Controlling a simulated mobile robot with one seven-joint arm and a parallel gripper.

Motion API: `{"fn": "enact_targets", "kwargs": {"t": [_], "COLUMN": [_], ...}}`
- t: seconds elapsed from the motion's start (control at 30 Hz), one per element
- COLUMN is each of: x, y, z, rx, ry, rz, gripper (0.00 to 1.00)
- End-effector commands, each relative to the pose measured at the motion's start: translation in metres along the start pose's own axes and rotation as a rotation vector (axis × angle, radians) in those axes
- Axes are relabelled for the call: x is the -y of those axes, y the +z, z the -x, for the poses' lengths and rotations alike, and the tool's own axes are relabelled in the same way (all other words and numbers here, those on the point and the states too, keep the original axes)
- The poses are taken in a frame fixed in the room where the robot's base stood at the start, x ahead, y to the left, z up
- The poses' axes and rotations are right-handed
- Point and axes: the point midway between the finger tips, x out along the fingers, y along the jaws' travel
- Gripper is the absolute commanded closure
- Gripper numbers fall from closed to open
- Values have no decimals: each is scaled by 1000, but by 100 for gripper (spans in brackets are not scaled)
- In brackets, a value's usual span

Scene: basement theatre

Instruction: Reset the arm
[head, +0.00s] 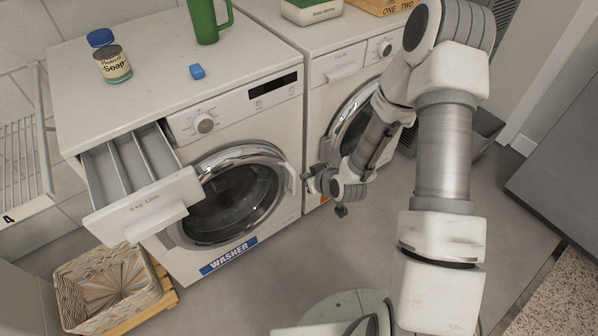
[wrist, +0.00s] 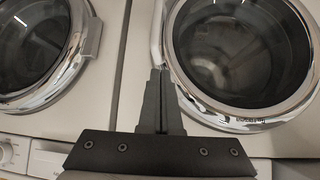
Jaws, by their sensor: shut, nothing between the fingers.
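My gripper (head: 325,182) is in front of the two machines, near the gap between them. In the wrist view my gripper (wrist: 160,75) has its dark fingers together, with nothing held. It points toward the machine fronts, beside the chrome rim of a round door (wrist: 245,50). I cannot tell whether it touches that rim. My arm bends down from the upper right in the head view.
The washer (head: 210,230) has its detergent drawer (head: 145,205) pulled out and its round door closed. A soap jar (head: 113,65), blue lid (head: 101,38), blue block (head: 197,71) and green pitcher (head: 208,18) stand on top. A wicker basket (head: 75,305) is at lower left.

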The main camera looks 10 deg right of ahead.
Motion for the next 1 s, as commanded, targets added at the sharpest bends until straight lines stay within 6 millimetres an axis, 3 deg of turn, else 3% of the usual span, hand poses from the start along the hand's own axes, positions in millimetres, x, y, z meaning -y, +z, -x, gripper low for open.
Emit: {"fn": "enact_targets", "kwargs": {"t": [0.13, 0.4, 0.57, 0.77, 1.0], "x": [-1, -1, -8, -27, -40], "y": [-1, 0, -12, -45, -81], "z": [13, 15, 25, 62, 122], "rx": [-1, 0, 21, 93, 178], "ry": [0, 0, 17, 75, 158], "rz": [1, 1, 19, 51, 48], "gripper": [100, 100, 100, 100, 100]}}
